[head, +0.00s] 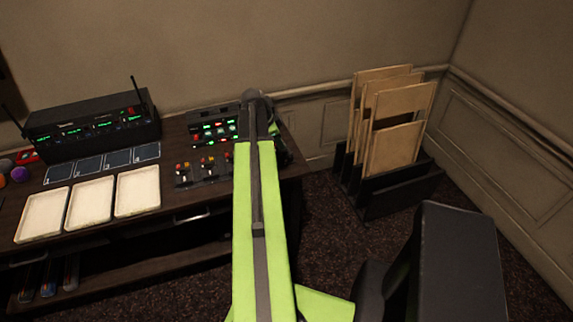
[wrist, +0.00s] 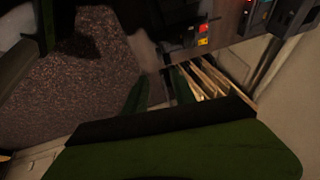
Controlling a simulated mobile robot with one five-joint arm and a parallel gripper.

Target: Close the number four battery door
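I cannot make out a door or a number four in either view. Several small dark units with red and yellow tops (head: 207,163) stand at the desk's front right. My arm covers the right end of their row. One red and yellow top (wrist: 203,35) shows in the wrist view, beyond the fingers and to their upper right. My arm reaches over the desk's right end, and its far end hides most of my gripper in the head view. In the wrist view my gripper (wrist: 159,86) shows two dark green fingers apart, with nothing visible held between them.
A black receiver rack (head: 92,128) with two antennas, dark cards (head: 88,166) and three cream trays (head: 90,202) fill the desk's left. A lit panel (head: 215,130) stands behind the small units. A black rack (head: 400,193) of wooden boards (head: 397,145) stands right. Carpet lies between.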

